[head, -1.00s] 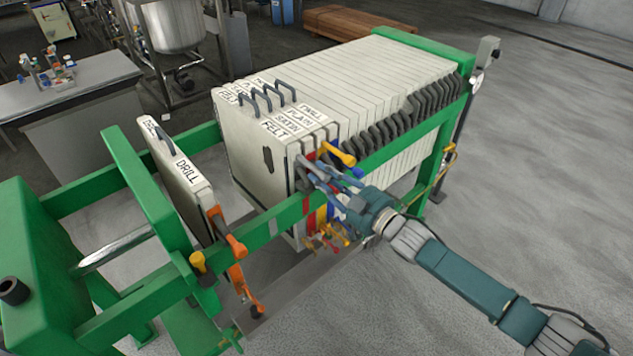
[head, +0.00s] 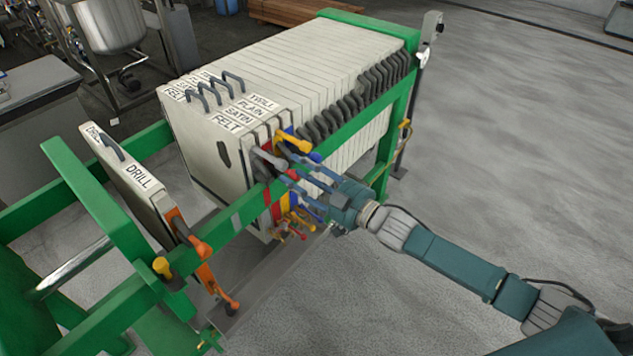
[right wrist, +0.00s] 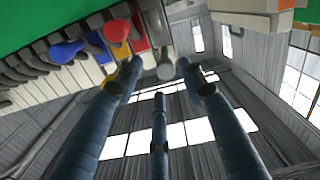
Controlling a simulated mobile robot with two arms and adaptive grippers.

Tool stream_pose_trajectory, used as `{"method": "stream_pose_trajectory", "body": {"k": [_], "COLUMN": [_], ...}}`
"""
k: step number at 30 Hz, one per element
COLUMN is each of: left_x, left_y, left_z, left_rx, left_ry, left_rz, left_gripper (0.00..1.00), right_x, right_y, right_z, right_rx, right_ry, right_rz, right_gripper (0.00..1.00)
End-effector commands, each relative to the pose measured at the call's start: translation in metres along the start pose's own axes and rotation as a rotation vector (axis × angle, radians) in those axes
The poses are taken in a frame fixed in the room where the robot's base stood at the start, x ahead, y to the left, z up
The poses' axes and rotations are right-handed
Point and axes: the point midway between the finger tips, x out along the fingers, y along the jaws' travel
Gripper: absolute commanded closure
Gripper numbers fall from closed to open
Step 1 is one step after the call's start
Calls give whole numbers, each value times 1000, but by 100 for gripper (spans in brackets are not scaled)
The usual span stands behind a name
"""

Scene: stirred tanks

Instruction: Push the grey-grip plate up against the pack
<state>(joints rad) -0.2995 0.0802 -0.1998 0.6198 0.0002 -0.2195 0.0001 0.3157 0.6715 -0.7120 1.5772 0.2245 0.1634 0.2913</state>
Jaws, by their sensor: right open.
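The grey-grip plate (head: 205,140), labelled FELT, is the front plate of the pack (head: 310,60) and stands upright beside the SATIN plate. Any thin gap between them is too small to tell. Its grey grip (head: 268,158) sticks out over the green side rail; the round grey end (right wrist: 164,68) shows in the right wrist view, just past my fingertips. My right gripper (head: 288,174) is open beside the grips, its fingers (right wrist: 160,80) spread with nothing held between them. I cannot tell whether a finger touches the grey grip. My left gripper is out of view.
The DRILL plate (head: 135,180) with orange grips (head: 200,248) stands apart at left, a wide gap from the pack. Yellow (head: 295,143) and blue (head: 300,154) grips crowd my right fingers. The green rail (head: 225,220) runs below. The floor at right is clear.

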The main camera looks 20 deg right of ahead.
Motion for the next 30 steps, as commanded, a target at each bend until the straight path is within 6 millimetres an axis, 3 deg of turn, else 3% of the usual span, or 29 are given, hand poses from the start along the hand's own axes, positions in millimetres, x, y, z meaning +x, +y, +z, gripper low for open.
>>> {"method": "stream_pose_trajectory", "body": {"k": [6,12,30], "left_x": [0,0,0], "left_y": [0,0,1], "left_z": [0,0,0], "left_rx": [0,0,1], "left_ry": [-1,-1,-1], "left_rz": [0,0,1], "left_gripper": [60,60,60], "right_x": [-45,-65,-68], "right_y": [1,2,4], "right_z": [2,2,6], "right_rx": [1,0,2], "right_ry": [-5,-3,-10], "right_rz": [1,2,9], "right_gripper": [60,60,60]}}
